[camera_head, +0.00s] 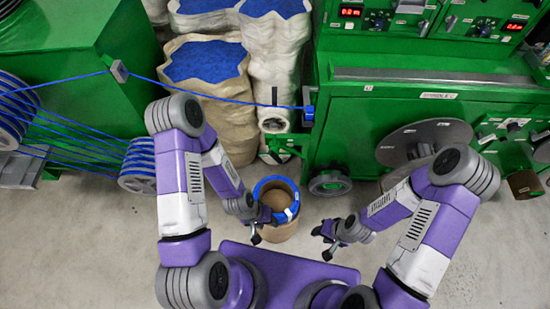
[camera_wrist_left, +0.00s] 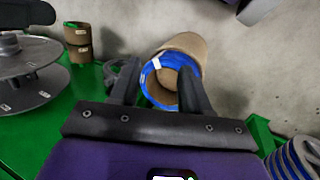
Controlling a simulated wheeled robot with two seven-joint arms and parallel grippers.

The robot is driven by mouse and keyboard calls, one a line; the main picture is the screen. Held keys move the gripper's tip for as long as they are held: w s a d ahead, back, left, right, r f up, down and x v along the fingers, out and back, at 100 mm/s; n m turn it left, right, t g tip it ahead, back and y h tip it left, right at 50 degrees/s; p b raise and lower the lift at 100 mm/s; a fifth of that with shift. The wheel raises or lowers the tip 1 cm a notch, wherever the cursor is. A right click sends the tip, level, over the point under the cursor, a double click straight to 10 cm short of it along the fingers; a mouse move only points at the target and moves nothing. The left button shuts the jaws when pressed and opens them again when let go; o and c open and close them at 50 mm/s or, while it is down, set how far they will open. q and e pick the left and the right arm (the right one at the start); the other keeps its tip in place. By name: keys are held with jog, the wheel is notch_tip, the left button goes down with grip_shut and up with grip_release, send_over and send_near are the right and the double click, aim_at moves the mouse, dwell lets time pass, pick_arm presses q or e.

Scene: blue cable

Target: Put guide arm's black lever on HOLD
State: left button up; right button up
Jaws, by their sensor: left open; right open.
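I cannot make out a black lever or a HOLD mark in either view. A small green bracket (camera_head: 285,146) juts from the green machine's left side; I cannot tell if it belongs to the guide arm. My left gripper (camera_head: 261,225) is open and empty at the near left side of a cardboard drum. In the left wrist view its fingers (camera_wrist_left: 160,68) stand apart, with the drum beyond them. My right gripper (camera_head: 327,238) is open and empty, right of the drum.
Large sacks with blue tops (camera_head: 205,60) stand between the green cabinet (camera_head: 75,45) and the green machine (camera_head: 420,110). A grey reel (camera_head: 424,138) is on the machine. Floor is clear at the left front.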

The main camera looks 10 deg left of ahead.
pick_arm(q)
jog(key=n+t+y+b, duration=0.35)
jog(key=t+b, duration=0.95)
jog(key=b, duration=0.5)
send_near(278, 161)
jog(key=shift+y, duration=0.35)
jog(key=w+f, duration=0.1)
jog(key=w, duration=0.1)
jog(key=w+d+f, duration=0.1)
jog(key=shift+w+f, duration=0.4)
jog(key=shift+w+a, duration=0.25)
jog(key=shift+w, duration=0.3)
jog(key=shift+w+f+b, duration=0.1)
jog(key=shift+w+b, duration=0.3)
jog(key=b+x, duration=0.2)
jog(key=x, duration=0.3)
jog(key=shift+w+a+f, duration=0.1)
jog(key=shift+w+f, duration=0.05)
jog(key=shift+w, duration=0.2)
jog(key=shift+w+b, duration=0.3)
jog(key=shift+w, duration=0.05)
jog(key=shift+c, duration=0.3)
